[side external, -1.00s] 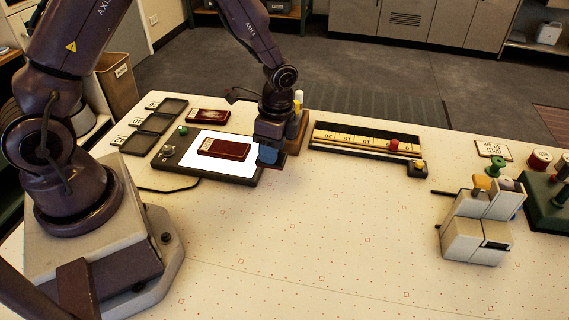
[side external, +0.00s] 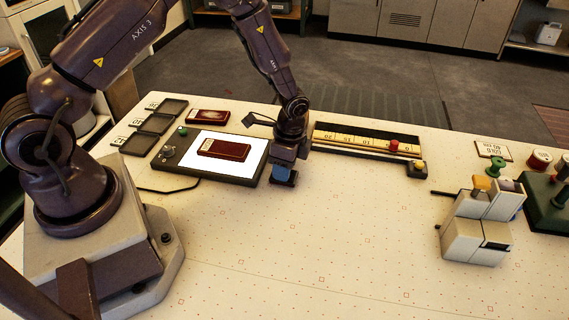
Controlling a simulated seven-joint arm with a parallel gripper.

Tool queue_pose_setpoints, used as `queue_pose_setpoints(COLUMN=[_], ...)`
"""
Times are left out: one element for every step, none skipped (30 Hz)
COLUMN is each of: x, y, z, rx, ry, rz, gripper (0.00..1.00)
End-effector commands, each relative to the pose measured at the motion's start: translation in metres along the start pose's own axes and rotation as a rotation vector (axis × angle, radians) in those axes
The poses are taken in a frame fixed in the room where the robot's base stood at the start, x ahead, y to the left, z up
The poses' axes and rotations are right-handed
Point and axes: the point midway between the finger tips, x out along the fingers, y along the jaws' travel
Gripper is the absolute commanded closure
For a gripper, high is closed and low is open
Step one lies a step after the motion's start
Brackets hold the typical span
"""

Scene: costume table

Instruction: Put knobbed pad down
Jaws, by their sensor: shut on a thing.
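My gripper (side external: 284,163) is at the middle of the table, just right of the lit panel, pointing down. It is shut on the knobbed pad (side external: 283,181), which shows as a small dark slab under the blue part between or below the jaws. The pad's knob is hidden by the jaws. The pad is low over the white tabletop; I cannot tell whether it touches.
The lit panel (side external: 256,175) with a dark red case (side external: 224,150) on it lies close left. A ruler tray (side external: 345,134) lies behind to the right. A grey stepped block (side external: 477,228) stands far right. The front tabletop (side external: 330,240) is clear.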

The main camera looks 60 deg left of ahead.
Motion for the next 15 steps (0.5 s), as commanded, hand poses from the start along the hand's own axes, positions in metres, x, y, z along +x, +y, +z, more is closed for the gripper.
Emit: queue_pose_setpoints(x=[0.0004,0.0003,0.0003,0.0003,0.0003,0.0003,0.0003,0.0003,0.0003,0.0003,0.0002,-0.0005,-0.0016,-0.0034,-0.0068], y=[-0.0001,-0.0001,0.0,0.0001,0.0002,0.0002,0.0002,0.0003,0.0003,0.0003,0.0003,0.0003,0.0003,0.0003,0.0001], z=[-0.0001,-0.0001,-0.0001,-0.0001,-0.0001,-0.0001,0.0,0.0,0.0,0.0,0.0,0.0001,0.0002,0.0003,0.0002], rx=[0.0,0.0,0.0,0.0,0.0,0.0,0.0,0.0,0.0,0.0,0.0,0.0,0.0,0.0,0.0], ry=[0.0,0.0,0.0,0.0,0.0,0.0,0.0,0.0,-0.001,-0.001,-0.001,0.0,0.0,0.0,0.0], rz=[0.0,0.0,0.0,0.0,0.0,0.0,0.001,0.001,0.001,0.001,0.001,0.001,0.0,0.0,0.0], gripper=[0.54,0.47,0.38,0.35,0.35,0.35,0.35,0.35,0.35,0.35,0.35,0.35,0.35,0.35,0.35])
